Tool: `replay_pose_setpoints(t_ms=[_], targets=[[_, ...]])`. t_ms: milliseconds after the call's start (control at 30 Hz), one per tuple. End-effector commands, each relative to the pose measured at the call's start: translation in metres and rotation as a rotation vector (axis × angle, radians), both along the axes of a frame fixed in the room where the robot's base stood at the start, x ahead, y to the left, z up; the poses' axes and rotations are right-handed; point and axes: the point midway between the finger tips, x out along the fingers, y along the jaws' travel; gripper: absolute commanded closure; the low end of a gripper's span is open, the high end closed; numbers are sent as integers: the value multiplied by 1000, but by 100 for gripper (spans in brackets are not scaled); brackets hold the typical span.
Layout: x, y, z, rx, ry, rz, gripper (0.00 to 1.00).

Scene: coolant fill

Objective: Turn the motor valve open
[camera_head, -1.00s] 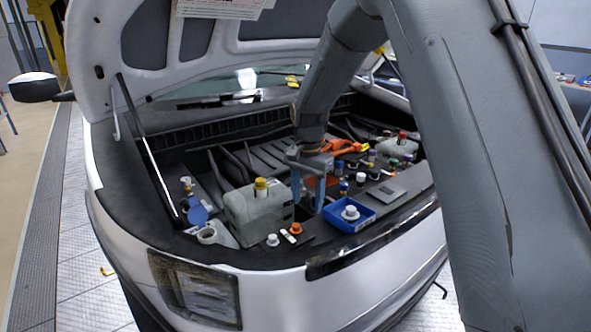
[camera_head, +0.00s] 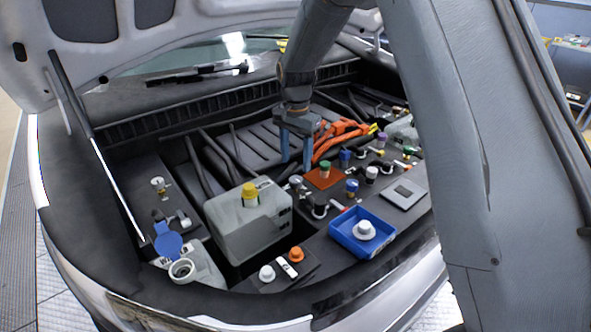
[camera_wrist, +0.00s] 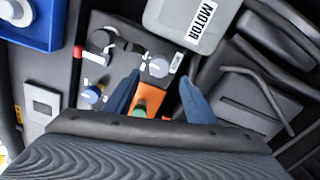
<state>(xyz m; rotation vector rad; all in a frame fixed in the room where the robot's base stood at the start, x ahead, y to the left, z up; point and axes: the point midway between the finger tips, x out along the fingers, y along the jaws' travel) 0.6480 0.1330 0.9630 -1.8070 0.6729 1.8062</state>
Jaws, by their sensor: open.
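The grey motor tank (camera_head: 248,222) with a yellow cap stands left of my gripper in the head view. Its "MOTOR" label (camera_wrist: 201,20) shows in the wrist view. A small grey valve knob (camera_wrist: 158,67) with a white tag sits beside the tank; it also shows in the head view (camera_head: 295,181). I take it for the motor valve; the tag is unreadable. My gripper (camera_head: 297,163) is open and empty, pointing down above the valve area. In the wrist view its blue fingers (camera_wrist: 159,77) lie either side of the knob in the picture; I see no contact.
An orange pad with a green cap (camera_head: 325,167), a blue-capped fitting (camera_head: 352,187) and a second valve (camera_head: 320,211) crowd the area. A blue tray (camera_head: 340,240) holds a white cap. Orange cables (camera_head: 340,135) run behind. The propped hood is overhead.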

Motion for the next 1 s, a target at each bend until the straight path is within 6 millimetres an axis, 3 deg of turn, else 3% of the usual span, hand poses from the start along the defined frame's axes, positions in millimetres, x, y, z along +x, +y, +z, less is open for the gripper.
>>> replay_pose_setpoints(t_ms=[400,800,833,1000], targets=[[-1,-1,-58,1,2,-1,50],[0,-2,-68,1,0,-2,50],[0,-2,-68,1,0,-2,51],[0,-2,-68,1,0,-2,80]])
